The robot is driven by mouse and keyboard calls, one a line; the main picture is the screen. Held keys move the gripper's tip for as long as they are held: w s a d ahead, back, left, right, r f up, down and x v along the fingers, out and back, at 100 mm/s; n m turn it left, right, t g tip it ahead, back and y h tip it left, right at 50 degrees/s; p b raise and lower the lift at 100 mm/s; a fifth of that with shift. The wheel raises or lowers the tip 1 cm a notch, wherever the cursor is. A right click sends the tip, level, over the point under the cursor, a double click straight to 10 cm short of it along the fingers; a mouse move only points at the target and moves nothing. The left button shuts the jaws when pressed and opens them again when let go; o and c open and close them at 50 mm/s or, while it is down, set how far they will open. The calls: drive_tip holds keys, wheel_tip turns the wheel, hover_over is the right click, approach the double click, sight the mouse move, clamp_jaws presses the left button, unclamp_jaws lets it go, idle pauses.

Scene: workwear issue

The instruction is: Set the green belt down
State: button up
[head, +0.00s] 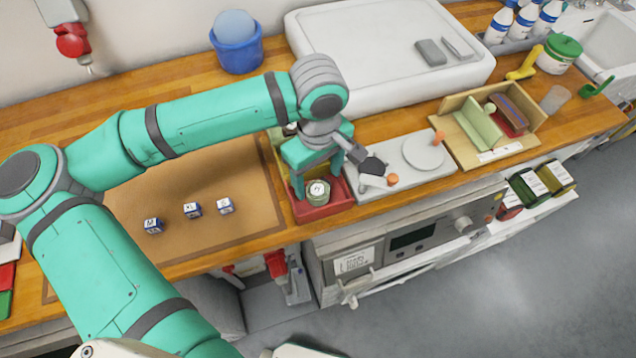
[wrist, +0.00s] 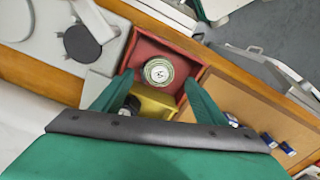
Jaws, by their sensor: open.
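The green belt is a pale green coil (head: 318,192) with a light label on top. It rests flat in the red bin (head: 324,211) on the bench. The wrist view shows the coil (wrist: 158,71) inside the red bin (wrist: 185,62), apart from most of its walls. My gripper (head: 318,178) is right above the bin, pointing down. In the wrist view its two fingers (wrist: 160,90) are spread wide with nothing between them, and the coil lies just beyond the tips.
A yellow bin (wrist: 155,106) adjoins the red one, with a dark item partly hidden by my finger. A brown mat (head: 190,225) holds small labelled cubes (head: 192,210). A grey plate with a round disc (head: 423,153) and a wooden divider box (head: 490,150) stand to the right.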

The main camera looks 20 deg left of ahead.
sight(318, 190)
wheel_tip(318, 190, up, 8)
drive_tip(key=shift+f, duration=0.15)
idle(0.6)
